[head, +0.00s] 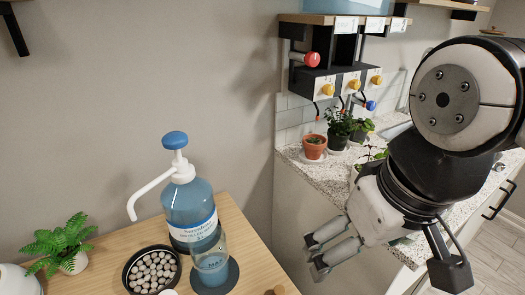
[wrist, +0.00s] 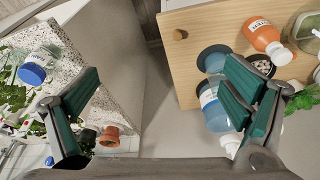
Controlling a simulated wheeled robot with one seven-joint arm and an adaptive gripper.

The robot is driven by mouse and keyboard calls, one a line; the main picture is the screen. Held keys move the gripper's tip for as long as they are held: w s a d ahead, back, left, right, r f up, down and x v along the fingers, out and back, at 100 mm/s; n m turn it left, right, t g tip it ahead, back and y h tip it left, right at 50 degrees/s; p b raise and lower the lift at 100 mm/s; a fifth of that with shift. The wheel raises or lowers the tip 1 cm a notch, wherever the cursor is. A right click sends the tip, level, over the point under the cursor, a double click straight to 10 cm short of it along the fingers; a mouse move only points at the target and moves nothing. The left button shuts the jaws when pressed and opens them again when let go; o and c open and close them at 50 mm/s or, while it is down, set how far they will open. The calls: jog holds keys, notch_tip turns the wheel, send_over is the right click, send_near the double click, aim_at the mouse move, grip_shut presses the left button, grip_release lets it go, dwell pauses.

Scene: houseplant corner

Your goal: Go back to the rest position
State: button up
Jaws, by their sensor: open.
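My gripper (head: 315,257) is in the right half of the head view, in front of the speckled counter and to the right of the wooden table. Its two fingers point left and are apart. In the wrist view my gripper (wrist: 163,85) shows spread green finger pads with nothing between them, only the gap between counter and table behind. My arm comes down from the upper right of the head view.
The wooden table (head: 127,241) holds a blue pump bottle (head: 190,205), a glass of blue liquid (head: 211,262), a pebble bowl (head: 153,270) and a fern (head: 62,242). Potted plants (head: 314,147) stand on the counter (head: 380,217) below a valve rack (head: 340,80). An orange bottle (wrist: 263,36) shows in the wrist view.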

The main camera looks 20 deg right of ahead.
jog(key=shift+s+f+m, duration=0.1)
jog(key=shift+s+m, duration=0.1)
jog(key=shift+m, duration=0.1)
jog(key=shift+t, duration=0.6)
notch_tip(320, 180, up, 6)
jog(key=p, duration=0.4)
jog(key=shift+w+d+f, duration=0.1)
jog(key=shift+f, duration=0.05)
